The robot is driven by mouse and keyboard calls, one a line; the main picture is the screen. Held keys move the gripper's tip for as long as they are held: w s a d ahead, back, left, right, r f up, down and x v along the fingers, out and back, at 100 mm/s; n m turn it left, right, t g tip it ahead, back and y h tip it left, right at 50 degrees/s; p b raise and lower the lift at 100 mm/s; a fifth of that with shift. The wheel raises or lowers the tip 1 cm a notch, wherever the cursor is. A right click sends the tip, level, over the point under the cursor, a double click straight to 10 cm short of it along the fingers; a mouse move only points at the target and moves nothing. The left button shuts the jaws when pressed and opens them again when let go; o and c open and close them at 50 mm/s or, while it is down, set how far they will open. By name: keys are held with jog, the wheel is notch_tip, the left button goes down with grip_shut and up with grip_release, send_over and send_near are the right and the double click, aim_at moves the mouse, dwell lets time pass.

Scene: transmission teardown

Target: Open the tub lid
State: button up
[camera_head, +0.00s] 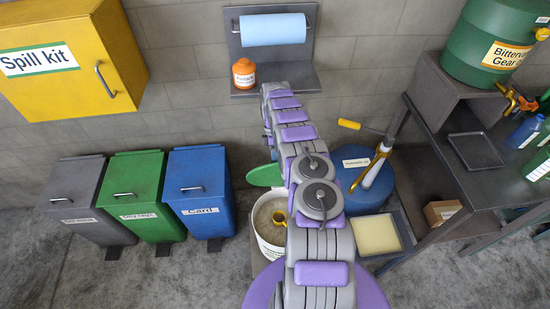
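A white tub (268,246) stands on the floor, left of and partly behind my arm. Its top is uncovered and shows pale grainy contents (266,214) and a yellow scoop (280,217). A green round lid (264,176) sits at the tub's far side, apart from the opening; my arm hides its right part, so I cannot tell how it is joined. My grey and purple arm reaches up the middle. I cannot make out my gripper or its fingers.
Grey, green (135,196) and blue (200,190) lidded bins stand at left below a yellow cabinet (75,60). A blue drum (365,180) and a shallow tray (376,235) are right of my arm. A workbench (490,185) fills the right. Floor at lower left is clear.

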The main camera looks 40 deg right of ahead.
jog(key=r, duration=0.1)
jog(key=s+r, duration=0.1)
jog(key=r, duration=0.1)
jog(key=shift+s+a+r+p, duration=0.2)
jog(key=shift+a+r+p, duration=0.05)
jog(key=shift+a+p, duration=0.1)
jog(key=s+a+r+p, duration=0.1)
jog(key=s+a, duration=0.6)
jog(key=s, duration=0.5)
jog(key=shift+s+r, duration=0.15)
jog(key=shift+s, duration=0.1)
dwell(0.4)
